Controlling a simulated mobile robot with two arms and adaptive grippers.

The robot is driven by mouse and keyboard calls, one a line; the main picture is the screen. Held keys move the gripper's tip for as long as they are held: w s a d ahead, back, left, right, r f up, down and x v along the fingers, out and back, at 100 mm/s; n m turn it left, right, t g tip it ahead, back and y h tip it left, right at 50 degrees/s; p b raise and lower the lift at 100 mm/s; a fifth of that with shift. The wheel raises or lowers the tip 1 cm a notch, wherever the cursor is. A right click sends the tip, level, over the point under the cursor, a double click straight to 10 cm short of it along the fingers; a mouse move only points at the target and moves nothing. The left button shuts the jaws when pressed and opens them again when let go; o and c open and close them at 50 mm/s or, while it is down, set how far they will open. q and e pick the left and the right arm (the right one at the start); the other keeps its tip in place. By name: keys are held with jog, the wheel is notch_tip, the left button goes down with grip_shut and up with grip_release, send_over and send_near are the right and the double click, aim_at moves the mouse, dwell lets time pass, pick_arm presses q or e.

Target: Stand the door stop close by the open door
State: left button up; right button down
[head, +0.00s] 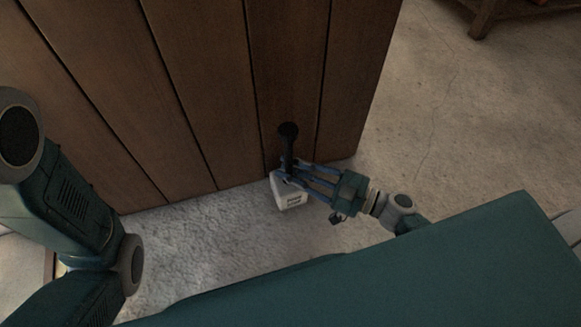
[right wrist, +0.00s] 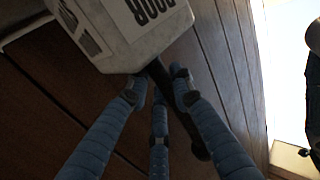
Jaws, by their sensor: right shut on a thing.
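The door stop is a white block (head: 291,194) with dark lettering and a dark upright handle that ends in a round knob (head: 288,130). My right gripper (head: 286,174) is shut on the handle just above the block. The right wrist view shows the block (right wrist: 125,35) large at the top, with my fingers (right wrist: 160,92) around the dark handle. The door stop is close in front of the brown plank door (head: 200,80), near its free edge. I cannot tell whether the block touches the floor. My left gripper is out of view; only left arm links show.
The pale stone floor (head: 240,240) is clear around the block and along the door's foot. Open floor (head: 460,110) lies beyond the door's free edge. A wooden piece of furniture (head: 490,15) stands at the top right.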

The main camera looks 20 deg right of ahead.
jog(key=c, duration=1.5)
grip_release()
jog(key=shift+r, duration=0.1)
jog(key=shift+s+d+p, duration=0.15)
jog(key=shift+d+p, duration=0.05)
jog(key=shift+p, duration=0.2)
jog(key=p+v, duration=0.3)
jog(key=v, duration=0.8)
jog(key=shift+s+d, duration=0.15)
jog(key=shift+s, duration=0.05)
jog(key=shift+p, duration=0.3)
